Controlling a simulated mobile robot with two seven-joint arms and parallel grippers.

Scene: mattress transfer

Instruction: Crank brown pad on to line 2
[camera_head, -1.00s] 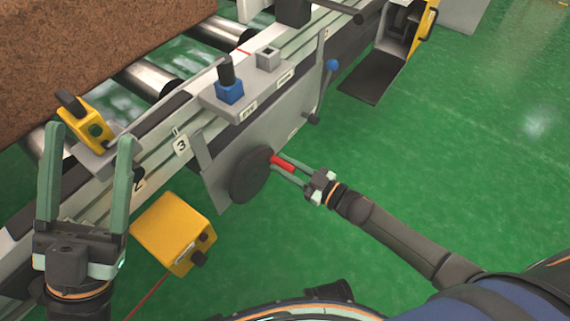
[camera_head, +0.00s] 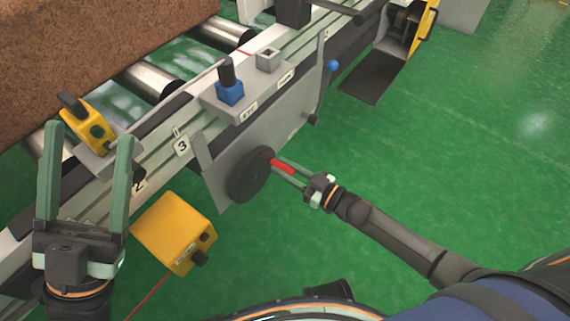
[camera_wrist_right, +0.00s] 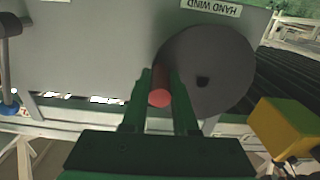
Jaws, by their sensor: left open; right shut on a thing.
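The brown pad (camera_head: 90,45) lies on the rollers at the upper left of the head view, partly cut off by the frame. The number 2 mark (camera_head: 138,186) is on the rail, left of the number 3 plate (camera_head: 182,147). A dark crank wheel (camera_head: 248,177) with a red handle (camera_head: 284,167) is on the grey side panel; the wheel also shows in the right wrist view (camera_wrist_right: 215,65). My right gripper (camera_head: 287,172) is shut on the red handle, which shows between its fingers in the wrist view (camera_wrist_right: 160,97). My left gripper (camera_head: 88,145) is open and empty, in front of the rail.
A blue-based lever (camera_head: 229,90) sits on a grey box on the rail. A yellow block (camera_head: 88,127) stands near the pad. A yellow box (camera_head: 173,232) with a red line is below the rail. Green floor (camera_head: 460,170) is clear to the right.

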